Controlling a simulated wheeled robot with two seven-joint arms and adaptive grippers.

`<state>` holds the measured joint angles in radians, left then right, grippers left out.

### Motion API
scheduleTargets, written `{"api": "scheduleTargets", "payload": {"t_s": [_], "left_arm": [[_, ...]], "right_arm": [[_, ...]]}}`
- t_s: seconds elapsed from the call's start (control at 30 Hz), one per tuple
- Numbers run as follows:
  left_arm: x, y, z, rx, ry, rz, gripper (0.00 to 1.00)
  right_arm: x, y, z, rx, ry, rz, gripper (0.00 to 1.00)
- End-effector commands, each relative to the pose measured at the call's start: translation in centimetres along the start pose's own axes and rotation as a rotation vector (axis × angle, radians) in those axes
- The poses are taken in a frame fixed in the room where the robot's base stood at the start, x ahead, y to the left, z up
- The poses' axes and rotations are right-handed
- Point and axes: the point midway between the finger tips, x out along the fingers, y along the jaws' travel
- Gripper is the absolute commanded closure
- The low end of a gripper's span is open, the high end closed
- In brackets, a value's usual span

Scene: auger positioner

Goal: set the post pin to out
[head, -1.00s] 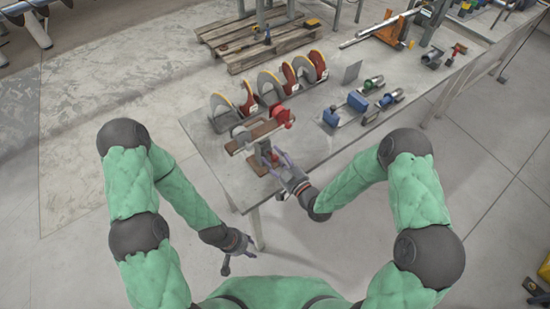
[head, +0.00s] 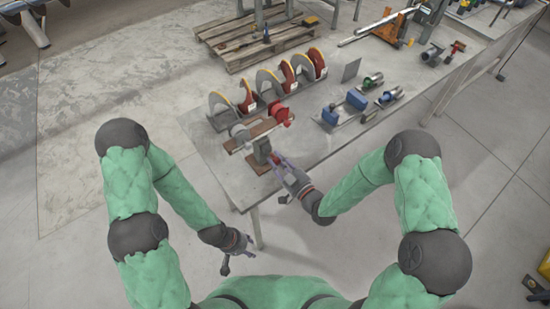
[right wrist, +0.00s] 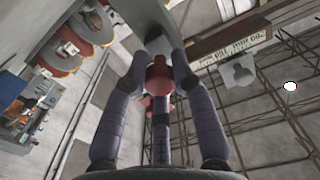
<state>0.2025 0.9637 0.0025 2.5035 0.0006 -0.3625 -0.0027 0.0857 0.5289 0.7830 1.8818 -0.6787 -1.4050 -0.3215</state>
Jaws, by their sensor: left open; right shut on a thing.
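The auger positioner (head: 240,136) stands on the near part of the grey bench, with a brown bar, a red part (head: 279,113) at its back right and a grey post (head: 262,151) at the front. My right gripper (head: 275,160) is at the post's front right side. In the right wrist view, its fingers (right wrist: 158,85) are shut on a red knob, which appears to be the post pin (right wrist: 158,74). The pin's shaft is hidden, so how far it sticks out cannot be told. My left gripper (head: 238,262) is open and empty, low in front of the bench.
Blue and green fixtures (head: 360,100) lie to the right on the bench (head: 320,148). A wooden pallet (head: 245,45) is on the floor behind.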

Motion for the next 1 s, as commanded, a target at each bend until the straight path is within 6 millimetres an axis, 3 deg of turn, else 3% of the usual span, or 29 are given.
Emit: {"api": "scheduleTargets", "payload": {"t_s": [0.2, 0.23, 0.3, 0.33, 0.73, 1.0], "left_arm": [[-0.1, 0.0, 0.0, 0.000, 0.000, 0.000, 0.54], [-0.1, 0.0, 0.0, 0.000, 0.000, 0.000, 0.54], [-0.1, 0.0, 0.0, 0.000, 0.000, 0.000, 0.54], [-0.1, 0.0, 0.0, 0.000, 0.000, 0.000, 0.54], [-0.1, 0.0, 0.0, 0.000, 0.001, 0.000, 0.54], [0.0, 0.0, 0.0, 0.000, 0.000, 0.000, 0.54]], "right_arm": [[-0.1, 0.1, -0.4, -0.001, 0.009, 0.001, 1.00], [-0.1, 0.1, -0.4, -0.001, 0.009, 0.001, 0.72], [-0.1, 0.1, -0.4, -0.001, 0.009, 0.001, 0.52], [-0.1, 0.1, -0.4, -0.001, 0.009, 0.001, 0.49], [-0.5, 0.1, -0.2, 0.001, 0.004, 0.003, 0.49], [-4.9, 0.2, -0.1, 0.003, 0.002, 0.007, 0.49]]}}
